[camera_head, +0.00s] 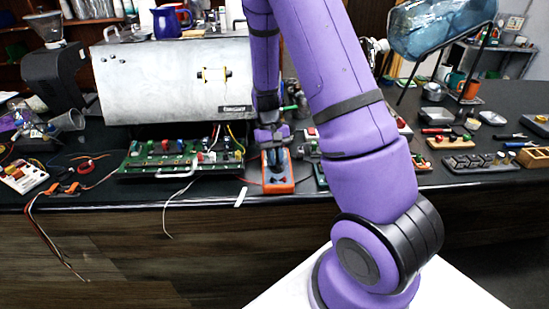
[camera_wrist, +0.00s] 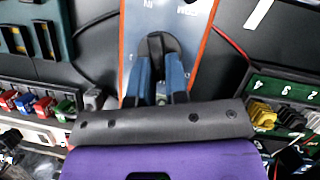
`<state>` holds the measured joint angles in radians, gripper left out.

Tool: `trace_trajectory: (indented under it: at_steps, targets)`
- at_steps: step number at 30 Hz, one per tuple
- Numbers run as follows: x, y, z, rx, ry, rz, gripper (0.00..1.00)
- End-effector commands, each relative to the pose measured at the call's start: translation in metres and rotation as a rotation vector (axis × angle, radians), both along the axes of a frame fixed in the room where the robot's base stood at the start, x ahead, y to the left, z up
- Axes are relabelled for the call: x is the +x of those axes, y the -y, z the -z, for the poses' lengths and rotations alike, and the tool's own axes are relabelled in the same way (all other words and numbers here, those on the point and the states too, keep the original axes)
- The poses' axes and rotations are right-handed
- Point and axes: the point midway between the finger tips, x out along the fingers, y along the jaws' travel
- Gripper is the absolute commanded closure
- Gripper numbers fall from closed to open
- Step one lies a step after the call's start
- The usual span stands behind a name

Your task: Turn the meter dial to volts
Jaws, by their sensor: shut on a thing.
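The orange-edged meter (camera_head: 279,184) lies on the dark bench near its front edge, right of the green board in the head view. In the wrist view its blue-grey face (camera_wrist: 193,30) and orange rim fill the top middle. My gripper (camera_head: 274,172) points down over the meter. In the wrist view my gripper (camera_wrist: 158,75) has its two blue fingers closed on the dark round dial (camera_wrist: 158,44). The dial's pointer and most of the markings around it are hidden by the fingers, so its setting cannot be told.
A green board (camera_head: 140,164) with several coloured parts and a white handle lies left of the meter, below the big metal brewer (camera_head: 165,85). A white strip (camera_head: 240,196) lies at the bench edge. Parts trays (camera_head: 478,162) stand to the right.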

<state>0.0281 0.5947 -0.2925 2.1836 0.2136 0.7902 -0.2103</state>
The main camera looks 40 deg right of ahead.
Motion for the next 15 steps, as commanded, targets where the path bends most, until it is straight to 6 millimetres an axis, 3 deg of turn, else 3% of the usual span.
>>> trace_trajectory:
  at_steps: [15]
  targets:
    - [-0.0047,-0.0009,0.0028,0.004,-0.012,0.074,1.0]
